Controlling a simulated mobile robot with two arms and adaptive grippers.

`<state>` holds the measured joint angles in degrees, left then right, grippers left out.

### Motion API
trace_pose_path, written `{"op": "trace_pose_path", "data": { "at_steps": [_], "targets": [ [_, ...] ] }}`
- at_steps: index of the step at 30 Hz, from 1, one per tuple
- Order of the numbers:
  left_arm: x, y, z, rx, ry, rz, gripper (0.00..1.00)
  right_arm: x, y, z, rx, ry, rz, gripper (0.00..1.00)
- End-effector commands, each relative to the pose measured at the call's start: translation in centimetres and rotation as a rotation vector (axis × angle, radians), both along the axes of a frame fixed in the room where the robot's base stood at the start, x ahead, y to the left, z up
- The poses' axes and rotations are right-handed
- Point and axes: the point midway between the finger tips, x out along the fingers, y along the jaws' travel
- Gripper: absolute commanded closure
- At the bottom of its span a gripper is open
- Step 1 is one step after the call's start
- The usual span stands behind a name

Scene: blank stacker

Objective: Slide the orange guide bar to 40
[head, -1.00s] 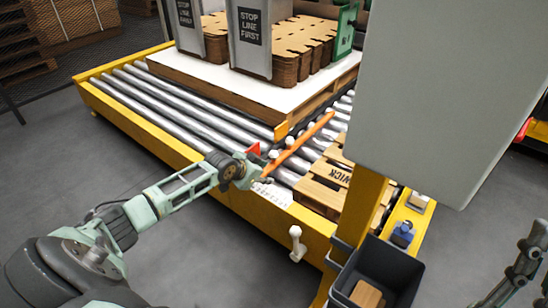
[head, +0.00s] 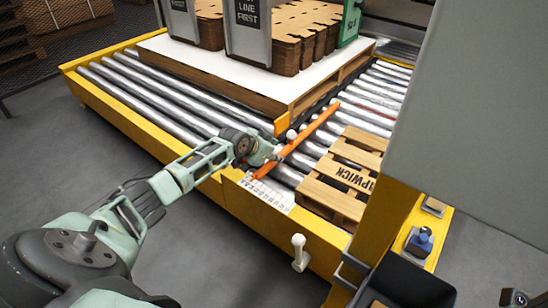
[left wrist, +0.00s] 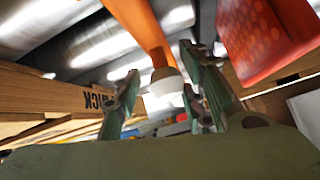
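The orange guide bar (head: 312,130) lies diagonally across the rollers in the head view. Its near end is by the left part of the white scale plate (head: 268,193); the numbers are too small to read. My left gripper (head: 274,152) is at the bar's near half. In the left wrist view, a white knob (left wrist: 167,88) under the orange bar (left wrist: 146,35) sits between the fingers of my left gripper (left wrist: 162,98). The fingers look apart, with a gap on the knob's left side. Only a dark fragment, possibly my right gripper (head: 515,298), shows at the bottom right.
A loaded pallet with a white sheet (head: 240,77) stands behind the bar. An empty wooden pallet (head: 345,175) is on the rollers to its right. A white-knobbed lever (head: 299,250) stands at the front. A yellow post (head: 385,225) and grey panel (head: 480,110) block the right side.

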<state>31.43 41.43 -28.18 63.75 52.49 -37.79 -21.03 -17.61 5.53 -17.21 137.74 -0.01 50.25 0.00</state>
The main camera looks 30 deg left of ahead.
Motion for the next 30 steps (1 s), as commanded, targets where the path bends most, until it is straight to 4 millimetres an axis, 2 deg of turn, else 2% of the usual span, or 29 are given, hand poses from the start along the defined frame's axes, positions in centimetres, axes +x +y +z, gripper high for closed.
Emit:
{"op": "trace_pose_path", "data": {
  "at_steps": [11, 24, 30],
  "targets": [
    [0.43, -0.07, -0.33, -0.001, -0.001, -0.001, 0.63, 0.07, 0.04, 0.0, -0.001, -0.006, 0.0, 1.0],
    [0.33, -0.17, -0.48, -0.001, 0.003, -0.002, 1.0, 0.05, 0.03, 0.0, -0.001, -0.006, 0.0, 1.0],
    [0.28, -0.22, -0.57, -0.002, 0.005, -0.002, 1.0, 0.06, 0.03, -0.01, -0.001, -0.006, 0.0, 1.0]
  ]
}}
